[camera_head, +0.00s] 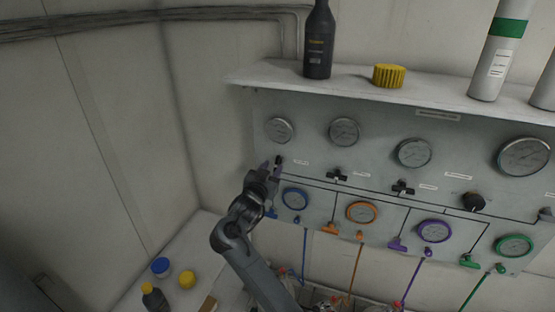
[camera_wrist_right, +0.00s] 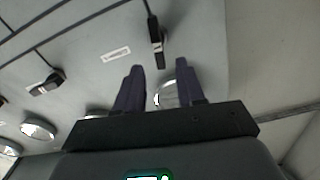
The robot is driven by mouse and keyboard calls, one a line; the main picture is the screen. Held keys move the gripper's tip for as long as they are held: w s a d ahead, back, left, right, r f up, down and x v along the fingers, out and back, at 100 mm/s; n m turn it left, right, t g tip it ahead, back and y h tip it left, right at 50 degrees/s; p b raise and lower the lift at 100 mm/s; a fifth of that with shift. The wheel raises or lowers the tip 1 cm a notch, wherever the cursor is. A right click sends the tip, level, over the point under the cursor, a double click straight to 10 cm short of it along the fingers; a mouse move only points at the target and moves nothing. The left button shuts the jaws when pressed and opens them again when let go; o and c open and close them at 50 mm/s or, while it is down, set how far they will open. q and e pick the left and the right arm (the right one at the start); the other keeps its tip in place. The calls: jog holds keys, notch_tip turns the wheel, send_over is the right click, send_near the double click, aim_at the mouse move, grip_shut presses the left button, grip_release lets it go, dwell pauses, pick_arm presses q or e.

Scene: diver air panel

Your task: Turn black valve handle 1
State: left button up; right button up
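The leftmost black valve handle (camera_head: 279,159) is on the grey panel (camera_head: 310,150), just below the first round gauge. It also shows in the right wrist view as a slim black lever (camera_wrist_right: 157,38) at the end of a black line. My right gripper (camera_head: 271,166) is at the panel's left end, close to this handle. In the right wrist view its two dark fingers (camera_wrist_right: 160,64) are spread apart and empty. The handle lies just past the fingertips, in line with the gap; whether they touch cannot be told. My left gripper is not in view.
Coloured gauges, such as the blue one (camera_head: 295,199), line the lower panel. A shelf (camera_head: 440,92) above holds a dark bottle (camera_head: 318,45) and yellow cap (camera_head: 389,76).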

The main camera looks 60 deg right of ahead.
aim_at(277, 162)
jog(key=shift+p+x, duration=0.5)
jog(key=shift+x, duration=2.35)
jog(key=shift+c, duration=0.3)
grip_shut()
